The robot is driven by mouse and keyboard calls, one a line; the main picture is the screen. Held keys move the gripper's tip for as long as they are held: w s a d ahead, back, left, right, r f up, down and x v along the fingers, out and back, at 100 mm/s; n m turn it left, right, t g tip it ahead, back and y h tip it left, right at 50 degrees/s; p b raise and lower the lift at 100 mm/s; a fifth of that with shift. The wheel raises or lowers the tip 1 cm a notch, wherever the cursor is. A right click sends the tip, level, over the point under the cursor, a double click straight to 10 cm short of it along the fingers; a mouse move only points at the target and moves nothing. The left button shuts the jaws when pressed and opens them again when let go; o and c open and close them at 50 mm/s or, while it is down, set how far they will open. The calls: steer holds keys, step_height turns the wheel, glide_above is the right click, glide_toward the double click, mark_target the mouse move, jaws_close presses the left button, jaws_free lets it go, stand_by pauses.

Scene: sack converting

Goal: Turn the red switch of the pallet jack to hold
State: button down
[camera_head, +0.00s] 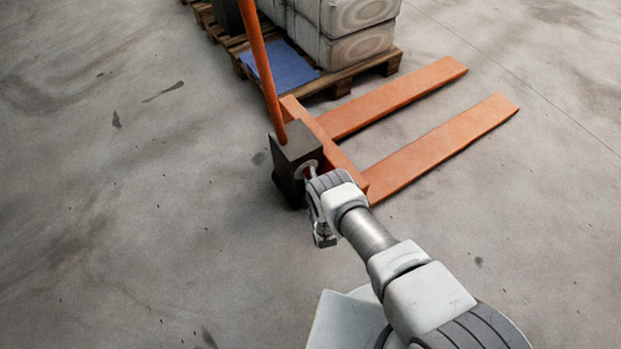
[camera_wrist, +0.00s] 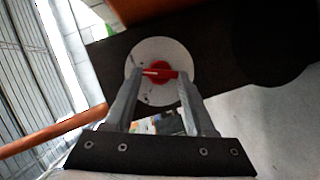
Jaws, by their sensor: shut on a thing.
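The pallet jack (camera_head: 297,150) stands on the floor, with a dark housing, an orange handle and two orange forks. On the side of its housing is a round pale dial plate (camera_wrist: 140,54), with the red switch (camera_wrist: 160,72) at its centre. The switch has a red bar with a pale mark, lying nearly level in the wrist view. My gripper (camera_wrist: 157,78) is shut on the bar, a finger at either end. In the head view my gripper (camera_head: 311,172) reaches the housing's side and hides most of the switch. I cannot read the plate's markings.
The orange forks (camera_head: 440,142) extend to the right of the housing. A wooden pallet (camera_head: 345,76) with stacked pale sacks (camera_head: 358,46) and a blue sheet (camera_head: 284,66) stands behind. The orange handle (camera_head: 259,62) rises from the housing. The floor to the left is clear.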

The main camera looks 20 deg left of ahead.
steer(key=shift+f+n+t, duration=0.1)
steer(key=shift+n+t, duration=0.5)
steer(key=shift+n, duration=0.5)
steer(key=shift+a, duration=0.1)
steer(key=shift+c, duration=1.2)
jaws_free()
steer(key=shift+s, duration=0.1)
